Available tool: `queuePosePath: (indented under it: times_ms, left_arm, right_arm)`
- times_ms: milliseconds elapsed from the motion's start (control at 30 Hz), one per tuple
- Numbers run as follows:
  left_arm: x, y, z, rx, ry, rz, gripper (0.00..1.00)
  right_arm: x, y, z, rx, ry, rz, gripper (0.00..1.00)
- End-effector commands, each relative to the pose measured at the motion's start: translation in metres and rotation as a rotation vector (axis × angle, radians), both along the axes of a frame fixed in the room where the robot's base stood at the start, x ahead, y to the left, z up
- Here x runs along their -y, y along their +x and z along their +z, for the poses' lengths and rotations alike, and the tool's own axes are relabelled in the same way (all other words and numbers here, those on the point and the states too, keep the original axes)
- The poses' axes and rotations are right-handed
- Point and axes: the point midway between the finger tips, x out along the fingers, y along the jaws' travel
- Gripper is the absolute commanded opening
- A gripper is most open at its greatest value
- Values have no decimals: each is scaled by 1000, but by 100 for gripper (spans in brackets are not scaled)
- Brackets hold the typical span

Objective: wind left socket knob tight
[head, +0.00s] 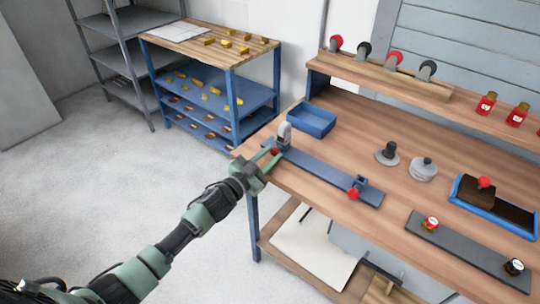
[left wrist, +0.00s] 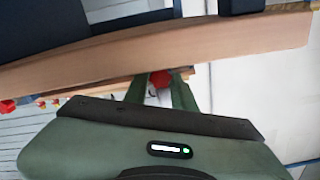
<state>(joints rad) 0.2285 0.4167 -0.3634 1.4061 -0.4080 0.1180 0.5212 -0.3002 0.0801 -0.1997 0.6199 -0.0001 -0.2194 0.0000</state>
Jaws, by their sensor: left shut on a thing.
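The left socket knob (head: 275,151) is red and sits at the left end of a long blue fixture bar (head: 320,172) on the wooden bench. A grey upright piece (head: 284,133) stands in the socket beside it. My left gripper (head: 272,158) is shut on the knob at the bench's front left corner. In the left wrist view the red knob (left wrist: 160,79) shows between the green fingers, which partly hide it. My right gripper is not in view.
A blue tray (head: 312,120) stands behind the bar. A black-topped piece (head: 389,153), a grey lidded pot (head: 423,169), a blue-rimmed tray (head: 470,204) and a dark strip (head: 460,247) with two small jars are to the right. A blue shelf cart (head: 233,95) stands behind left.

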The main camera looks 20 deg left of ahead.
Motion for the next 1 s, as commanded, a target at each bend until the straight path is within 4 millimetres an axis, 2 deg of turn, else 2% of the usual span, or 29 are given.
queuePosePath:
  times_ms: [433, 1000]
  left_arm:
    - [1, -1, -1, 79, 220, 0, 0]
    - [1, -1, -1, 90, 254, 0, 0]
  right_arm:
    - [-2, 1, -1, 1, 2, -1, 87]
    - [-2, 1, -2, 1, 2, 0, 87]
